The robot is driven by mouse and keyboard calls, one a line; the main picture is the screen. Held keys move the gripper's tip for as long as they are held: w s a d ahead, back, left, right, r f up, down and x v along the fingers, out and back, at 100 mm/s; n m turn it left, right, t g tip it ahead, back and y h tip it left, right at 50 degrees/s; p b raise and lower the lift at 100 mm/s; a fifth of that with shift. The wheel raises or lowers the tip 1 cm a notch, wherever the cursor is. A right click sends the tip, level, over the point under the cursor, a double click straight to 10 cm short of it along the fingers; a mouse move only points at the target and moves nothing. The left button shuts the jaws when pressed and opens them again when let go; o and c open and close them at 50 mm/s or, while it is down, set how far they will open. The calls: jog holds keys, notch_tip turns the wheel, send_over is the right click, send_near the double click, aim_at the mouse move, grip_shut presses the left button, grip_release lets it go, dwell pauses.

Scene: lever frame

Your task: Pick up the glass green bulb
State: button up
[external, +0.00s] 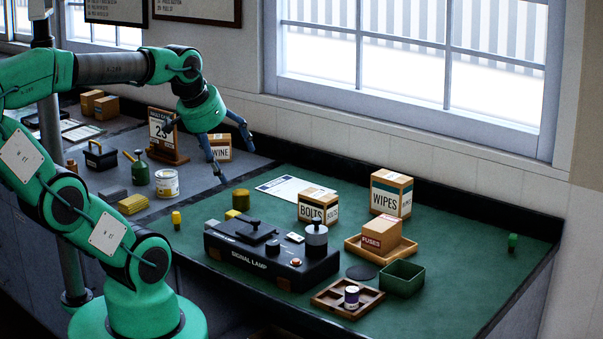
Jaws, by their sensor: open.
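My gripper (236,165) is open and empty, pointing down in front of the WINE box at the back left.
Between them stand a black signal lamp (270,254), a BOLTS box (317,206), a WIPES box (391,193), a FUSES box (381,234) on a wooden tray, a green bin (402,279) and a compartment tray (330,298).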

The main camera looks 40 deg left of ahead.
jog(key=c, duration=1.1)
jog(key=shift+o, duration=0.2)
